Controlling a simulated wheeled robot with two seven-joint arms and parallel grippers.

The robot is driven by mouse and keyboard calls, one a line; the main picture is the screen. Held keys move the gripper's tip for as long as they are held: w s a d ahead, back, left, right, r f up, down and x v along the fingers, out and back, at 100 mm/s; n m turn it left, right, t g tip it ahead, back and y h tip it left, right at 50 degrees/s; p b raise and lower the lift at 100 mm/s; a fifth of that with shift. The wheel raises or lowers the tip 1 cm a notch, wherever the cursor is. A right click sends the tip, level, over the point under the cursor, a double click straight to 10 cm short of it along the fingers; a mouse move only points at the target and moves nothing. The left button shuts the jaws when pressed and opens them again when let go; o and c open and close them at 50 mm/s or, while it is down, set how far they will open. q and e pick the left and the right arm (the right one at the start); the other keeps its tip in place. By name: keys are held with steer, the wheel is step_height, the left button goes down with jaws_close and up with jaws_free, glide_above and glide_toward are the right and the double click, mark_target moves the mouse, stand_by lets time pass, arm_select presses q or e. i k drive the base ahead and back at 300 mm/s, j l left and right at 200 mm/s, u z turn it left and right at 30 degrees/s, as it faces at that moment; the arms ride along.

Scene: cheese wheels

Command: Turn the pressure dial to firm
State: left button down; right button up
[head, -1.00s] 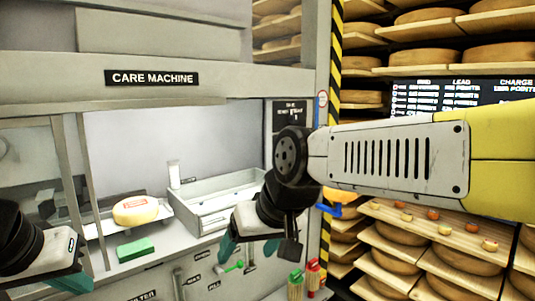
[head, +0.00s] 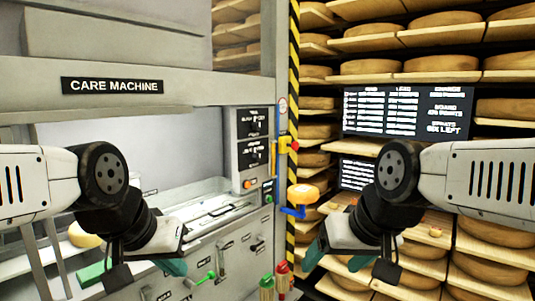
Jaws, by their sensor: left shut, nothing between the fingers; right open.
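I cannot clearly pick out the pressure dial. The front panel (head: 232,258) of the care machine carries a green-ended lever (head: 203,279) and a small black control (head: 257,245), with labels too small to read. My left gripper (head: 172,267) is shut and empty in front of this panel, left of the green-ended lever, and hides part of the panel. My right gripper (head: 335,260) is open and empty, right of the machine, in front of the cheese shelves. Neither gripper visibly touches a control.
A blue-handled orange part (head: 302,197) juts out beside the striped post (head: 292,130). Red- and green-topped handles (head: 283,270) stand low. Cheese shelves (head: 430,70) fill the right.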

mark_target(256, 156)
steer(key=i+l+u, duration=0.15)
steer(key=l, duration=0.2)
steer(key=i+l+u, duration=0.1)
steer(key=i+l, duration=0.15)
steer(key=i+l+u, duration=0.15)
steer(key=l, duration=0.3)
